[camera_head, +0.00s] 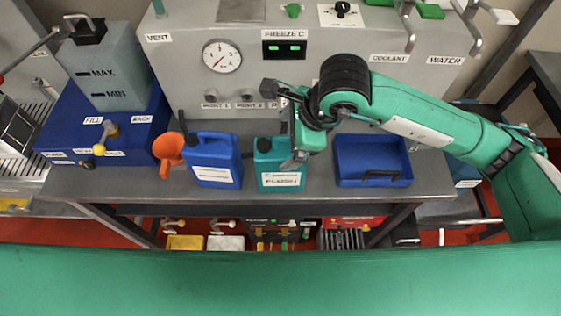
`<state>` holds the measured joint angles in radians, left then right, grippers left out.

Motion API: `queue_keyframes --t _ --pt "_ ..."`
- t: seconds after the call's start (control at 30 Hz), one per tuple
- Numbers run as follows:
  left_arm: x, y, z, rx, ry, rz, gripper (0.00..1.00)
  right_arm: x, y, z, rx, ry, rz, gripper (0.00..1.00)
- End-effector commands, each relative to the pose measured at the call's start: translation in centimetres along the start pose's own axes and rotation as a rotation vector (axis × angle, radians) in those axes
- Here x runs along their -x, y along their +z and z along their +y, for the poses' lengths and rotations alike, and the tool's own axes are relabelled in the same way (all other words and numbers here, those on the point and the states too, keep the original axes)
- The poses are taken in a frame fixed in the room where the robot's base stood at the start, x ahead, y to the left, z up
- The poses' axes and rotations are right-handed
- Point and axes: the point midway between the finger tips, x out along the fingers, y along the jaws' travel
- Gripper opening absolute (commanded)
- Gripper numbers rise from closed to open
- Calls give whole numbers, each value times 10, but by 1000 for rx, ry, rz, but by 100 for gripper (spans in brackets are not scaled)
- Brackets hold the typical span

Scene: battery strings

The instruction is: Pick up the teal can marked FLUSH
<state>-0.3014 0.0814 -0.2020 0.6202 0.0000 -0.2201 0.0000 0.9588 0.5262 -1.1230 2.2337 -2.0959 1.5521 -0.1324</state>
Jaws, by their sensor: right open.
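The teal can (279,179) stands upright on the grey bench, with a white label on its front whose text is too small to read surely. My right gripper (284,128) is over the can at its upper right, its arm coming in from the right. One finger hangs down in front of the can's right side, and the gripper is open. I cannot tell whether it touches the can. The can's top right is hidden behind the gripper. My left gripper is not in view.
A blue can (212,165) stands close left of the teal can, with an orange funnel (168,149) beyond it. A blue tray (340,174) lies to the right, holding a small dark item. A grey panel with a gauge (222,56) rises behind the bench (120,184).

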Motion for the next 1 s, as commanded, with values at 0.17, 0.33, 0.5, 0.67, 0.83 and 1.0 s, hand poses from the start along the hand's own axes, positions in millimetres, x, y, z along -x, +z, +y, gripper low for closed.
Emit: queue_keyframes --t 0.17,0.33,0.5,0.67,0.83,1.0 --pt "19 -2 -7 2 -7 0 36 -15 5 -1 -3 5 1 92" --pt "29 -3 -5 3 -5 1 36 -39 6 -2 -3 3 0 92" --pt "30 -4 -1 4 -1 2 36 -49 6 -2 0 1 -1 92" --pt "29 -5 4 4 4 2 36 -50 5 -2 0 0 -1 92" --pt "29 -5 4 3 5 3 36 -49 5 -2 0 0 -1 60" --pt "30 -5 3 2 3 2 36 -47 7 -3 1 -5 -5 30"
